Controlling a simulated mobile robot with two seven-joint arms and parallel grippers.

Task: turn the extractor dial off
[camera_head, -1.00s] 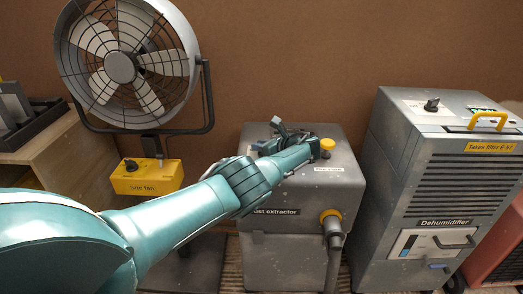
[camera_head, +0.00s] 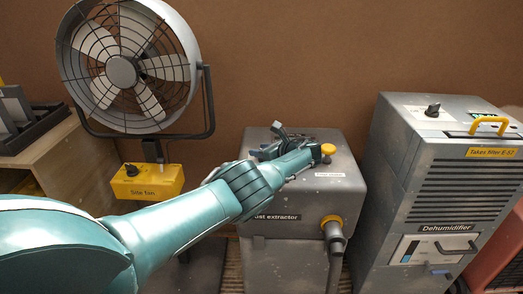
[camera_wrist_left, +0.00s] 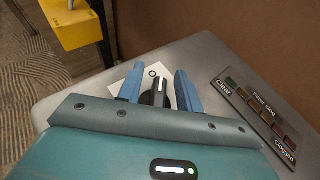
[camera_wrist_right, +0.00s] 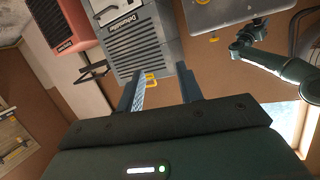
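The dust extractor (camera_head: 290,248) is a grey box in the middle of the head view. Its dial (camera_wrist_left: 158,94) is a dark knob with a pale line along its top, on a white plate with a circle mark (camera_wrist_left: 154,72) beyond it. My left gripper (camera_wrist_left: 160,90) reaches over the extractor's top with one blue finger on each side of the dial. The fingers are apart; narrow gaps seem to show beside the knob, and contact is unclear. In the head view my arm hides the dial. My right gripper (camera_wrist_right: 160,90) is open and empty, away from the extractor.
A side fan (camera_head: 130,70) with a yellow control box (camera_head: 150,183) stands left. A dehumidifier (camera_head: 440,185) with its own dial (camera_head: 432,110) stands right. The extractor top also carries a yellow knob (camera_head: 328,149) and a coloured indicator strip (camera_wrist_left: 260,115). A hose (camera_head: 335,255) leaves its front.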

